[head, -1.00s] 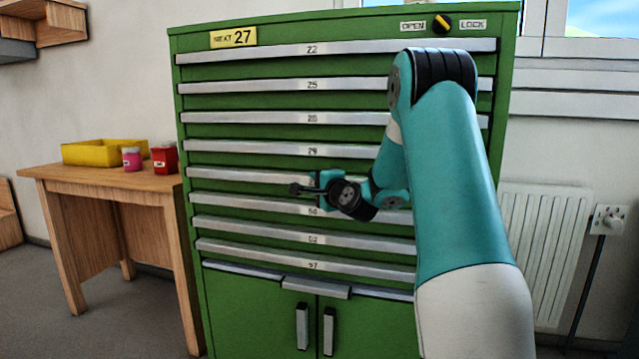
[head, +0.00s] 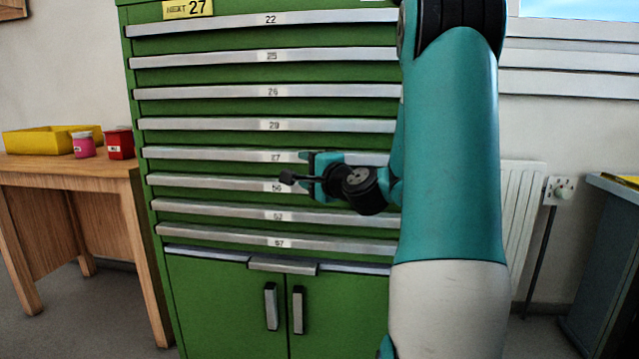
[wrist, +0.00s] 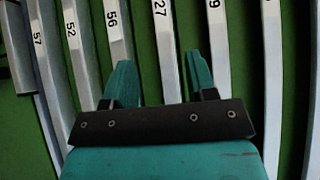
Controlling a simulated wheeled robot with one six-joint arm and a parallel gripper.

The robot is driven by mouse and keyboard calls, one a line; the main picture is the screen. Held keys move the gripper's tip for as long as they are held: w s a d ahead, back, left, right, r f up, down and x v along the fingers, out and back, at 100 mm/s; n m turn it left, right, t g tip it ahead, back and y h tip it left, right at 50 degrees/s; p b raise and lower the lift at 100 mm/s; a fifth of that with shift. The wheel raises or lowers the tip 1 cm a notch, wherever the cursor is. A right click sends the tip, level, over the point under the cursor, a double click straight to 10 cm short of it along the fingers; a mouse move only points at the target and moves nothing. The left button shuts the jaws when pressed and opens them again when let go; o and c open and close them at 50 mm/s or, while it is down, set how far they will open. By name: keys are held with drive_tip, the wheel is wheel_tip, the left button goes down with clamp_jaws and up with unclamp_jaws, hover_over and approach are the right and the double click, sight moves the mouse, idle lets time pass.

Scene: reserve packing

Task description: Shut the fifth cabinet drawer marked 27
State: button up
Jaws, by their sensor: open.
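The green cabinet (head: 210,292) has a stack of drawers with long silver handle strips. The fifth strip from the top is marked 27 (head: 210,155), between 29 above and 56 below. Its front looks about level with its neighbours; I cannot tell any small gap. My gripper (head: 316,168) is in front of the right part of this drawer, partly hidden by my wrist. In the wrist view my gripper (wrist: 162,72) is open and empty, its two teal fingers on either side of the 27 strip (wrist: 164,45). I cannot tell whether they touch the cabinet.
A yellow sign (head: 188,9) on the cabinet top reads NEXT 27. Two door handles are below the drawers. A wooden table (head: 70,170) with a yellow bin (head: 40,139) and two small containers stands left. A radiator (head: 522,215) and a dark bench (head: 612,260) are right.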

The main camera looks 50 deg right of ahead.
drive_tip(key=shift+b+v, duration=0.55)
drive_tip(key=shift+v, duration=1.75)
drive_tip(key=w+a+f+n+g+y, duration=0.25)
drive_tip(key=a+n+y, duration=0.4)
drive_tip(key=a, duration=0.55)
drive_tip(key=w+a+f+n+g+y, duration=0.1)
drive_tip(key=a+f+n+g+y, duration=0.15)
drive_tip(key=a+n+y, duration=0.65)
drive_tip(key=s+a+f+n+g+h, duration=0.1)
drive_tip(key=s+a+f+n+g, duration=0.2)
drive_tip(key=a, duration=0.4)
drive_tip(key=s+a+f+n+g+h, duration=0.1)
drive_tip(key=s+a+n+g+h, duration=0.1)
drive_tip(key=s+a+n+g, duration=0.45)
drive_tip(key=s+a+f+n+g+h, duration=0.1)
drive_tip(key=s+a+n+g+h, duration=0.3)
drive_tip(key=s, duration=0.4)
wheel_tip(320, 180, up, 27)
drive_tip(key=t+y+p, duration=0.1)
drive_tip(key=p, duration=2.6)
drive_tip(key=shift+s+a, duration=0.25)
drive_tip(key=shift+a, duration=0.1)
